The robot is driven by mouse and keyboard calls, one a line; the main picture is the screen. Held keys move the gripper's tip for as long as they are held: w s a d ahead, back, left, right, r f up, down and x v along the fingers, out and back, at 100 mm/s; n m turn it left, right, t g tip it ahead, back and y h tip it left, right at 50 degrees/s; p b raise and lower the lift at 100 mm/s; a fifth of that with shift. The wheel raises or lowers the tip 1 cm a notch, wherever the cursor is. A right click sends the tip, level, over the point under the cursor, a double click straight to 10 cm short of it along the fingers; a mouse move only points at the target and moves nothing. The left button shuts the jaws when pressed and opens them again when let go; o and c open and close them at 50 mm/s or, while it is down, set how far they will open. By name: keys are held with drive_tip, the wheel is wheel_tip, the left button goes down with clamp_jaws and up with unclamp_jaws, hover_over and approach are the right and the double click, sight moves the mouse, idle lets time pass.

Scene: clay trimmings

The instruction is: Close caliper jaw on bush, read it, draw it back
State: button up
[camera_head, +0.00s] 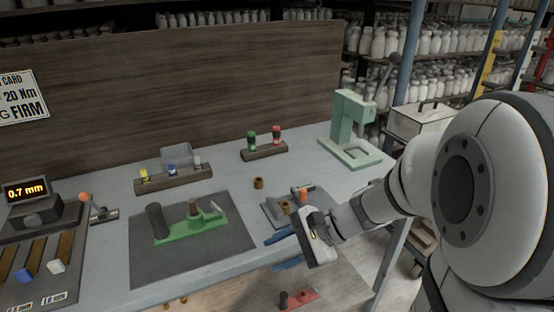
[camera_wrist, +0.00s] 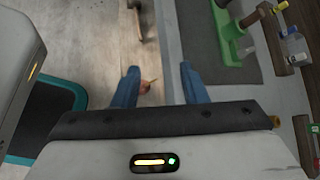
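A low grey fixture (camera_head: 272,213) stands near the table's right front, with a brass bush (camera_head: 285,208) and an orange knob (camera_head: 304,193) on it. It may be the caliper; its jaw is partly hidden by my gripper and cannot be made out. A dark box at the far left has a display (camera_head: 25,190) reading 0.7 mm. My gripper (camera_head: 271,254) is just in front of the fixture at the table's front edge. Its blue fingers are apart and empty, also in the wrist view (camera_wrist: 159,72). A second brass bush (camera_head: 258,184) stands behind the fixture.
A green fixture (camera_head: 190,235) sits on a dark mat (camera_head: 150,268) at middle front. A small orange-knobbed lever (camera_head: 90,208) stands left. Wooden racks (camera_head: 175,180) (camera_head: 264,152) and a pale green press (camera_head: 350,130) stand behind. Bare tabletop (camera_head: 232,180) lies between.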

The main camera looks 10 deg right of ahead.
drive_tip(key=w+d+m+t+y+b, duration=0.1)
drive_tip(key=w+d+m+t+y, duration=0.2)
drive_tip(key=w+m, duration=0.4)
drive_tip(key=m+t+h+b, duration=0.1)
drive_tip(key=m+t+h, duration=0.2)
drive_tip(key=m+t, duration=0.65)
approach(298, 196)
drive_tip(key=shift+w+a+r+n, duration=0.25)
drive_tip(key=shift+w+a+r, duration=0.6)
drive_tip(key=shift+r, duration=0.2)
drive_tip(key=shift+w+t, duration=0.2)
drive_tip(key=shift+t, duration=0.05)
drive_tip(key=x, duration=0.7)
drive_tip(key=shift+w+a, duration=0.15)
drive_tip(key=shift+c, duration=0.6)
clamp_jaws()
